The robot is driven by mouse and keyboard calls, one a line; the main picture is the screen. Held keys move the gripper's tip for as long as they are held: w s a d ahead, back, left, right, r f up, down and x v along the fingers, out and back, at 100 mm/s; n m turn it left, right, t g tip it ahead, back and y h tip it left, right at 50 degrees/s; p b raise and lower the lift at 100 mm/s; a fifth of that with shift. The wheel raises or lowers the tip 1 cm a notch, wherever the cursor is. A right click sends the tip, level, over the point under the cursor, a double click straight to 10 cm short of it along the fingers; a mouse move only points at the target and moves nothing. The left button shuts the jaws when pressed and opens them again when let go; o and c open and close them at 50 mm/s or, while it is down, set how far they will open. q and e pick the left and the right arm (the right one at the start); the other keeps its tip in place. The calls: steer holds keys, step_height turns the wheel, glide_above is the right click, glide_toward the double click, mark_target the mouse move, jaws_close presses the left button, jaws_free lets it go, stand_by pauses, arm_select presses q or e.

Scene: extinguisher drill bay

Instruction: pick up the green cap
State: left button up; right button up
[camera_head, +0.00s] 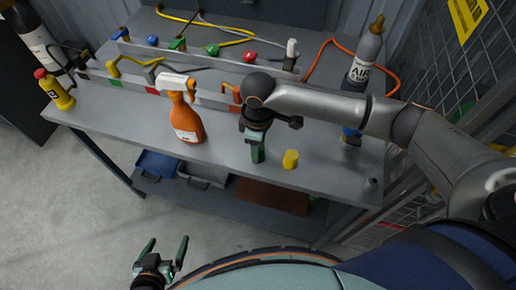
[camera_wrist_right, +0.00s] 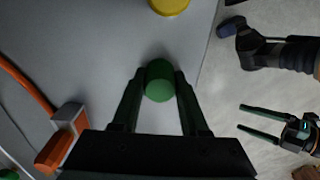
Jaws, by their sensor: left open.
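The green cap (camera_wrist_right: 159,82) stands on the grey bench top, between the two fingers of my right gripper (camera_wrist_right: 160,72) in the right wrist view. The fingers are close on both sides of it; I cannot tell whether they touch it. In the head view my right gripper (camera_head: 257,155) points down at the front part of the bench, and the cap is hidden or not distinct there. My left gripper (camera_head: 165,248) is open and empty, low in front of the bench; it also shows in the right wrist view (camera_wrist_right: 262,122).
A yellow cap (camera_head: 290,159) stands right of my right gripper. An orange spray bottle (camera_head: 185,118) stands to the left. A grey AIR cylinder (camera_head: 363,62) is at the back right. A rail with coloured knobs (camera_head: 205,58) runs behind.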

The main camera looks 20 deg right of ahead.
jaws_close()
steer(key=shift+r, duration=0.15)
steer(key=shift+r, duration=0.25)
step_height(320, 180, up, 2)
steer(key=shift+r, duration=0.15)
steer(key=s+r+p, duration=0.2)
steer(key=s+r, duration=0.8)
steer(key=s, duration=0.4)
steer(key=shift+d, duration=0.2)
